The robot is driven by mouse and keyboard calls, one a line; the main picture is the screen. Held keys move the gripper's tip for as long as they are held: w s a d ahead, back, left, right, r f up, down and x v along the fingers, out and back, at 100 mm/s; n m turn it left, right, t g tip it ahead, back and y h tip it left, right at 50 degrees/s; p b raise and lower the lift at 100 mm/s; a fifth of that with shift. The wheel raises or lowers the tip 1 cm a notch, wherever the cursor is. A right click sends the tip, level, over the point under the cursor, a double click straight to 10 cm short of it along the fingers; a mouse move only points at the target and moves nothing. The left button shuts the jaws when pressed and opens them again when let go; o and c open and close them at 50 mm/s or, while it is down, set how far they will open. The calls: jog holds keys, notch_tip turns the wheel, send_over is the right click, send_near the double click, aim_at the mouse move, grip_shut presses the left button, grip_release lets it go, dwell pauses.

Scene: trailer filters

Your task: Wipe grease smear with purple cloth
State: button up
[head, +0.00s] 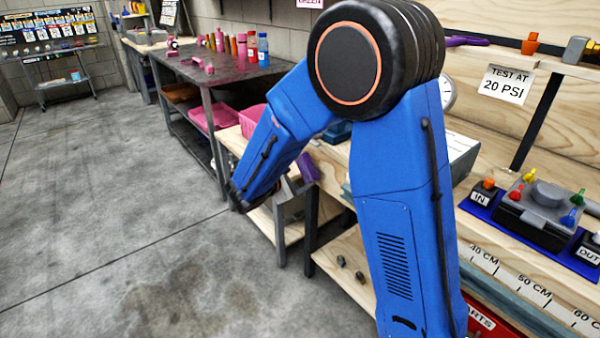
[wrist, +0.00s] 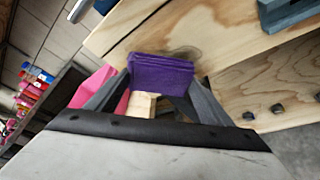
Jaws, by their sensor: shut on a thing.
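The folded purple cloth (wrist: 162,72) is pinched between the two grey fingers of my gripper (wrist: 160,88) in the wrist view. In the head view the cloth (head: 307,167) shows as a small purple patch beside my gripper (head: 292,182), at the near edge of the light wooden bench (wrist: 225,48). A dark, brownish patch (wrist: 184,51), which looks like the grease smear, lies on the wood just past the cloth's top edge in the wrist view. The cloth hides part of it. I cannot tell whether the cloth touches the wood. My arm hides that bench area in the head view.
Pink bins (head: 215,116) are at the left, by a dark metal table (head: 222,72) with bottles. A blue-grey block (wrist: 287,12) sits on the bench. Several dark nuts (wrist: 278,108) lie on a lower wooden shelf. The concrete floor (head: 110,200) at left is clear.

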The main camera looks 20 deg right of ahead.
aim_at(312, 174)
jog(key=shift+w+d, duration=0.2)
jog(key=shift+d, duration=0.4)
dwell(0.3)
jog(key=shift+s+d, duration=0.45)
jog(key=shift+s, duration=0.7)
jog(key=shift+s+d, duration=0.5)
jog(key=shift+s, duration=0.65)
jog(key=shift+s+d, duration=0.45)
jog(key=shift+s, duration=0.7)
jog(key=shift+w+a, duration=0.4)
jog(key=shift+w, duration=0.5)
jog(key=shift+w+a, duration=0.4)
jog(key=shift+w, duration=0.45)
jog(key=shift+w+a, duration=0.3)
jog(key=shift+w, duration=0.6)
jog(key=shift+w+a, duration=0.3)
jog(key=shift+w, duration=0.55)
jog(key=shift+s+a, duration=0.4)
jog(key=shift+a, duration=0.5)
jog(key=shift+s+a, duration=0.35)
jog(key=shift+a, duration=0.6)
jog(key=shift+s+a, duration=0.4)
jog(key=shift+a, duration=0.5)
jog(key=shift+a, duration=0.1)
